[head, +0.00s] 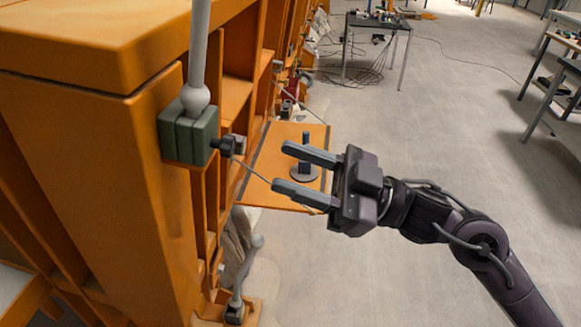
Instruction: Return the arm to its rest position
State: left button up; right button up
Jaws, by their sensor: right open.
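My right arm comes in from the lower right, and its dark gripper (282,167) points left toward the orange wooden frame (120,130). Its two fingers are apart, with nothing between them that I can see it holding. In the picture, the fingers lie over an orange panel (262,172) that juts out from the frame. A grey disc with an upright post (305,173) stands on that panel, partly hidden behind the fingers. I cannot tell how far above it the gripper is. My left gripper is not in view.
A dark green block (187,135) with a rod and black knob (229,146) sits at the frame's side, left of the fingertips. A thin rod crosses near the lower finger. Tables (377,22) stand farther off. Open grey floor (455,130) lies to the right.

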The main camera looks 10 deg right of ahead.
jog(key=w+d+f+m+t+h, duration=0.5)
jog(key=w+f, duration=0.3)
jog(key=f, duration=0.2)
jog(key=w+d+f+m+t+h, duration=0.5)
jog(key=w+f, duration=0.3)
jog(key=f, duration=0.3)
jog(key=s+d+f+m+g+h, duration=0.1)
jog(key=d+f+m+h, duration=0.25)
jog(key=f, duration=0.85)
jog(key=s+d+f+m+g+h, duration=0.1)
jog(key=d+f+m+h, duration=0.2)
jog(key=f, duration=0.9)
jog(key=s+d+f+g+h, duration=0.1)
jog(key=s+f+g+h, duration=0.15)
jog(key=s+f, duration=0.85)
jog(key=s+d+f+g+h, duration=0.15)
jog(key=s+f+g, duration=0.4)
jog(key=f, duration=0.95)
jog(key=s+a+f+g, duration=0.1)
jog(key=s+f, duration=0.2)
jog(key=s, duration=0.6)
jog(key=s+a+f+g, duration=0.1)
jog(key=s+f, duration=0.3)
jog(key=s, duration=0.5)
jog(key=s+a+f+n+g, duration=0.1)
jog(key=s+f+g, duration=0.1)
jog(key=s, duration=0.7)
jog(key=shift+f+g+h+b, duration=0.35)
jog(key=shift+f+g+h, duration=0.1)
jog(key=shift+f, duration=0.4)
